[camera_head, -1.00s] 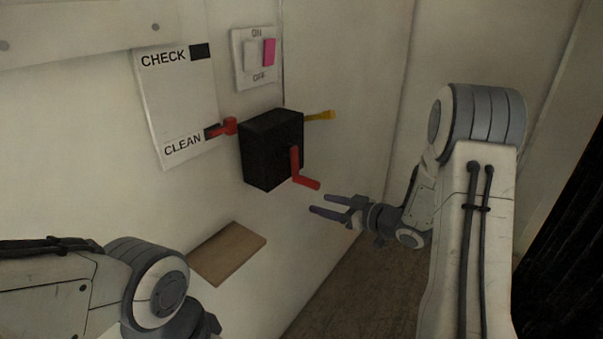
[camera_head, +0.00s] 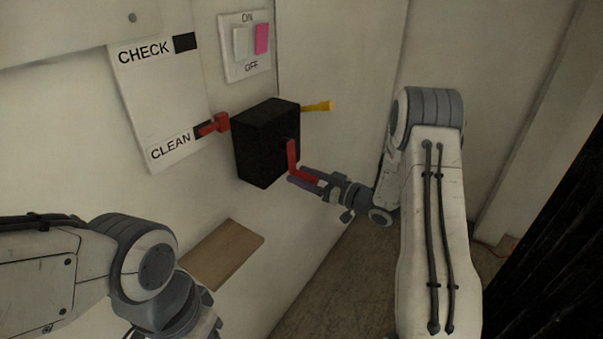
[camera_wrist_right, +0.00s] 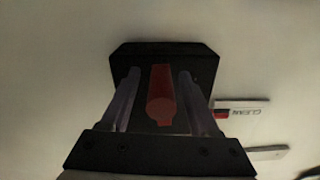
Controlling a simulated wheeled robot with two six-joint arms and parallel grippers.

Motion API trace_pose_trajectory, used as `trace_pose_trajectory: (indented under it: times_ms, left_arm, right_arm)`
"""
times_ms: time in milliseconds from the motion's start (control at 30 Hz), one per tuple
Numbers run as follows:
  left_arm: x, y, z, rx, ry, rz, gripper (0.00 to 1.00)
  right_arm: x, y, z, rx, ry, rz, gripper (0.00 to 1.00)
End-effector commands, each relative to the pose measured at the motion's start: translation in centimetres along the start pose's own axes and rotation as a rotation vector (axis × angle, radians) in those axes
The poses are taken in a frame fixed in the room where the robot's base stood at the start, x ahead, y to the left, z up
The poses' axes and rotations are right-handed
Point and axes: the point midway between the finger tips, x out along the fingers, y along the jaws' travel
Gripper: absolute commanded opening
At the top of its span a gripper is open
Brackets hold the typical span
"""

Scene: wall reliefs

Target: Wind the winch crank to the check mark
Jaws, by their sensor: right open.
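The black winch box (camera_head: 262,145) is on the wall, with a red crank (camera_head: 296,166) on its right face. The crank's arm hangs down and its handle sticks out toward my right gripper. My right gripper (camera_head: 304,179) is open with its fingers at the handle. In the right wrist view the red crank (camera_wrist_right: 161,98) lies between the two open fingers (camera_wrist_right: 156,95), apart from both. A red pointer (camera_head: 214,124) left of the box is at the CLEAN mark of the white board (camera_head: 160,98). The black CHECK mark (camera_head: 185,42) is above. My left gripper is mostly cut off at the bottom.
A yellow lever (camera_head: 318,106) sticks out behind the box. A switch plate (camera_head: 245,46) marked ON and OFF, with a pink part, is above. A brown shelf (camera_head: 222,254) juts out below. Open floor lies to the right of it.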

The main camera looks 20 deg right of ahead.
Motion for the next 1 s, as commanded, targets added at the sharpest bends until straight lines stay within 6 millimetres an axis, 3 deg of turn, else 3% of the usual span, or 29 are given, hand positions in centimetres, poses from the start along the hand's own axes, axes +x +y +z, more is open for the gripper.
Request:
trace_pose_trajectory:
  times_ms: [300, 333, 400, 500, 1000]
  left_arm:
    - [-0.08, 0.00, -0.01, 0.000, 0.000, 0.000, 0.50]
    - [-0.08, 0.00, -0.01, 0.000, 0.000, 0.000, 0.50]
    - [-0.08, 0.00, -0.01, 0.000, 0.000, 0.000, 0.50]
    - [-0.08, 0.01, -0.01, 0.000, 0.000, 0.000, 0.50]
    - [-0.08, 0.01, 0.00, 0.000, 0.000, 0.000, 0.50]
  right_arm:
    - [0.54, -0.10, 0.02, 0.000, 0.000, -0.002, 0.62]
    - [0.54, -0.10, 0.02, 0.000, 0.000, -0.002, 0.58]
    - [0.53, -0.10, 0.02, 0.000, 0.000, -0.002, 0.32]
    - [0.51, -0.09, 0.02, 0.000, 0.000, -0.002, 0.00]
    - [0.48, -0.06, -0.01, 0.000, 0.000, -0.001, 0.00]
